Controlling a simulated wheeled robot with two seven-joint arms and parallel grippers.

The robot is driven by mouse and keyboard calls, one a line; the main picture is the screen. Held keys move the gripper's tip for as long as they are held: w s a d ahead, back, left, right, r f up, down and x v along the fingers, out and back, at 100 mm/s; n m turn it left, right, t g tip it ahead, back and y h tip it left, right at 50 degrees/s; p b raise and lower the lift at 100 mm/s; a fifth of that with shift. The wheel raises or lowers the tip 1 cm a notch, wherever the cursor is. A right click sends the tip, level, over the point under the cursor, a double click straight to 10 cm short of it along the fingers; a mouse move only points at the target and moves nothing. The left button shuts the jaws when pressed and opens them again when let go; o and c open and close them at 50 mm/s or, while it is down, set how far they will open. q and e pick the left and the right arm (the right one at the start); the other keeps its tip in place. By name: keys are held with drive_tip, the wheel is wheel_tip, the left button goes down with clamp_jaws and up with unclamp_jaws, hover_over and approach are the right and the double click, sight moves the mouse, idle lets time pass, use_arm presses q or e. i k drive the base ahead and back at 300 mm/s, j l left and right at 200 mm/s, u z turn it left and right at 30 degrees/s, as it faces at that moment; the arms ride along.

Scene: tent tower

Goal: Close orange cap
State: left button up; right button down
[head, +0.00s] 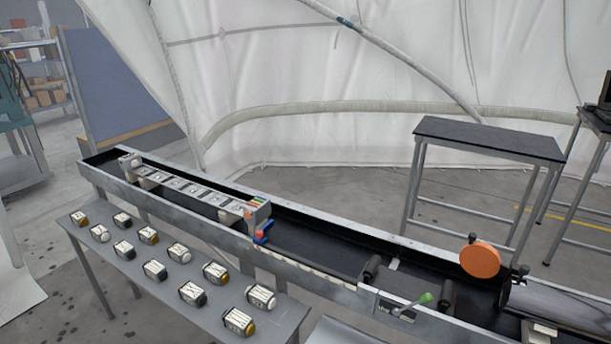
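The orange cap (480,260) is a round disc standing upright on edge at the right of the long trough. It stands apart from the mouth of a shiny dark cylinder (560,305) just to its right, so the mouth is uncovered. A small dark knob (472,238) shows at the cap's top edge. Neither of my grippers is in the head view.
The long trough (325,217) holds a row of grey modules (185,187) at its left. A green-tipped lever (426,298) stands near the cap. A grey bench (185,265) carries several small canisters. A black-topped table (490,138) stands behind.

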sight(479, 258)
drive_tip(key=z, duration=1.25)
